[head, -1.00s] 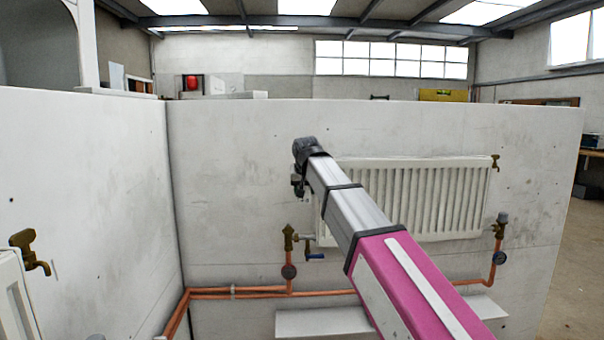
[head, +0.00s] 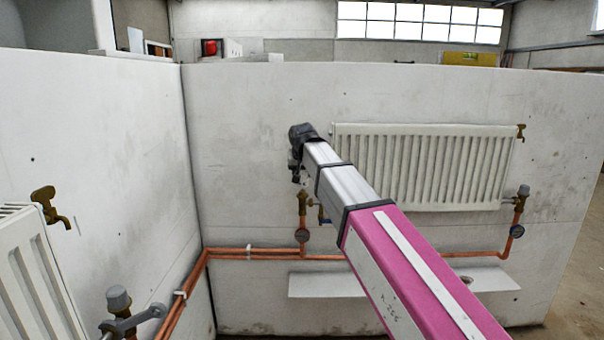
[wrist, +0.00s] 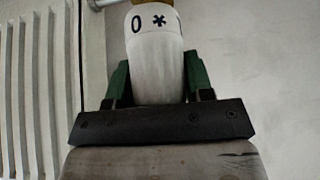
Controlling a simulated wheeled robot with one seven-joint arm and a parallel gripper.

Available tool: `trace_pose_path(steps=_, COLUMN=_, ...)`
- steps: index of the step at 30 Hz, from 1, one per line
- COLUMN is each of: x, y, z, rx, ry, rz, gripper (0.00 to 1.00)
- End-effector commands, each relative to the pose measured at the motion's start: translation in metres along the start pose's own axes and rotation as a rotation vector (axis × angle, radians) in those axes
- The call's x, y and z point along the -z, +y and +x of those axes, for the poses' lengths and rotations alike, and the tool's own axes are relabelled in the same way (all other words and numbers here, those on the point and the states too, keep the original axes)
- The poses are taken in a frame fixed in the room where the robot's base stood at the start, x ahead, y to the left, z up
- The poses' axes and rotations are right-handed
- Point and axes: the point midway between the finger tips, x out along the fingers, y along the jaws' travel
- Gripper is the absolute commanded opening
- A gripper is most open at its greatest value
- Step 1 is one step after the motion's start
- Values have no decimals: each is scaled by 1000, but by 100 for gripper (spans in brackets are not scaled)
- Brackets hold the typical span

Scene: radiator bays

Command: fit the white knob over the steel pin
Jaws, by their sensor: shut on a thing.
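The white knob (wrist: 155,62), marked with a 0 and a star, is held between the green fingers of my gripper (wrist: 157,78) in the wrist view. A bit of brass (wrist: 150,2) shows just past the knob's far end; I cannot tell whether they touch. In the head view my gripper (head: 296,172) is small and dark at the arm's end, just above the brass valve (head: 302,198) on the copper pipe, left of the radiator. The knob cannot be made out there. The steel pin cannot be made out in either view; the knob or gripper may hide it.
Copper pipes (head: 270,255) run low along the wall above a white ledge (head: 325,285). A second radiator (head: 30,275) and another capped valve (head: 118,298) are at the left.

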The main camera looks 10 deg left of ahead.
Motion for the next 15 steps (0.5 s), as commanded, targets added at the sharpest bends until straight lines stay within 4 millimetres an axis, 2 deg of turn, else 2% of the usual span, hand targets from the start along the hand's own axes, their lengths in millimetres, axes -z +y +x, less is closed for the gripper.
trace_pose_path(steps=15, x=35, y=-1, z=30, rx=1, ry=1, rz=1, gripper=18)
